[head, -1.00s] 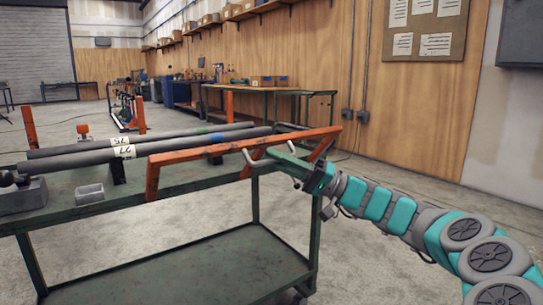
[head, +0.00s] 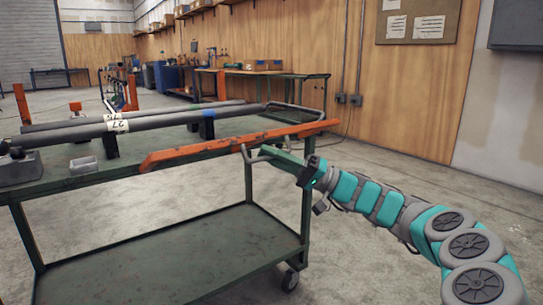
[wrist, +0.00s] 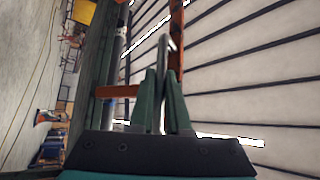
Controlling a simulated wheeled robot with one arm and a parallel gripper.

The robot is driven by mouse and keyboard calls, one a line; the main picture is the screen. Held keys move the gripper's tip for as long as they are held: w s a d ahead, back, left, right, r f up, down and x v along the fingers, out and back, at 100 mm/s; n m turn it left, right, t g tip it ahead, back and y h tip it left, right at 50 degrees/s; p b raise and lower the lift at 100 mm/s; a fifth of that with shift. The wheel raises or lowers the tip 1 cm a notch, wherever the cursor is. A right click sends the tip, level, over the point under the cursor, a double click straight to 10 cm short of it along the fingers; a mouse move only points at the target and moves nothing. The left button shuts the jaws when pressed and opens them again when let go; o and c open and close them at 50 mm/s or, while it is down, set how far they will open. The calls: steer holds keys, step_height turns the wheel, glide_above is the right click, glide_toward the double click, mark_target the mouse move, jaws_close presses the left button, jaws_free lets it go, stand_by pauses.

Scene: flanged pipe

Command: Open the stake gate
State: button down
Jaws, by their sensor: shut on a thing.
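The stake gate is an orange, worn bar frame (head: 200,148) along the near edge of the green cart. Its long rail shows at a slant, close to the cart top level, and its uprights are hardly visible. A grey handle (head: 246,156) sticks out from its outer side. My gripper (head: 270,154) is shut on this handle. In the wrist view the green fingers of my gripper (wrist: 159,92) close around a grey bar, with orange bars of the gate (wrist: 177,55) beyond. The gate's hinges are not clear to see.
Dark pipes (head: 165,119) with a white label lie on the cart behind the gate. A small grey box (head: 83,166) and a grey block stand at the left. The cart's lower shelf (head: 185,250) is empty. The floor right of the cart is open.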

steer(key=shift+r, duration=0.1)
steer(key=c, duration=0.9)
jaws_free()
steer(key=shift+d, duration=0.15)
steer(key=v, duration=0.7)
steer(key=shift+d+p, duration=0.35)
steer(key=shift+d, duration=0.05)
steer(key=shift+d+f, duration=0.1)
steer(key=shift+f, duration=0.15)
steer(key=w+d+f, duration=0.3)
steer(key=d+f, duration=0.2)
steer(key=f, duration=0.1)
steer(key=shift+w+d+f+b, duration=0.1)
steer(key=shift+b, duration=0.25)
